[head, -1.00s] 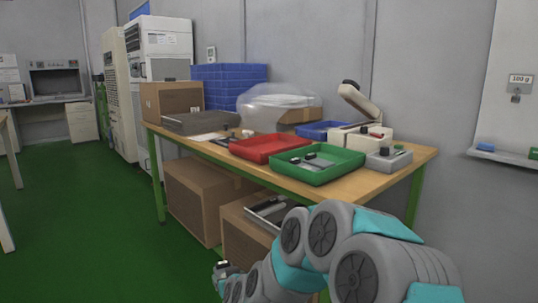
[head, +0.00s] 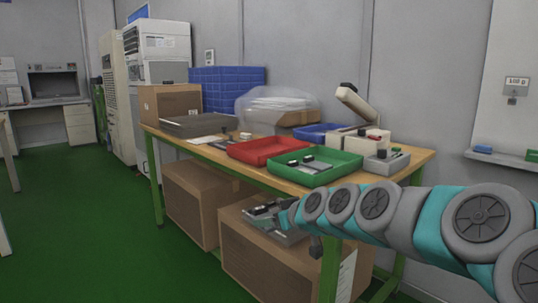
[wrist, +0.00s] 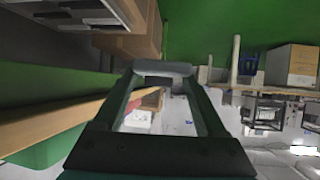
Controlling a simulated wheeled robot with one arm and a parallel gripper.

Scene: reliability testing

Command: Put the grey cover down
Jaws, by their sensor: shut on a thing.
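My gripper (wrist: 162,78) reaches up from the bottom of the wrist view. Its two dark fingers are shut on a small pale grey piece (wrist: 163,67), seen edge-on across the fingertips, which I take to be the grey cover. In the head view my arm stretches left across the front of the workbench, and its far end is low, beside a grey device (head: 273,222) on a lower cardboard box. The fingers and the held cover cannot be made out clearly there.
The wooden workbench (head: 222,152) carries a red tray (head: 268,151), a green tray (head: 318,177) with small parts, a grey case (head: 198,126) and blue bins (head: 228,88). Cardboard boxes (head: 190,205) stand under it. Open green floor (head: 90,220) lies at left.

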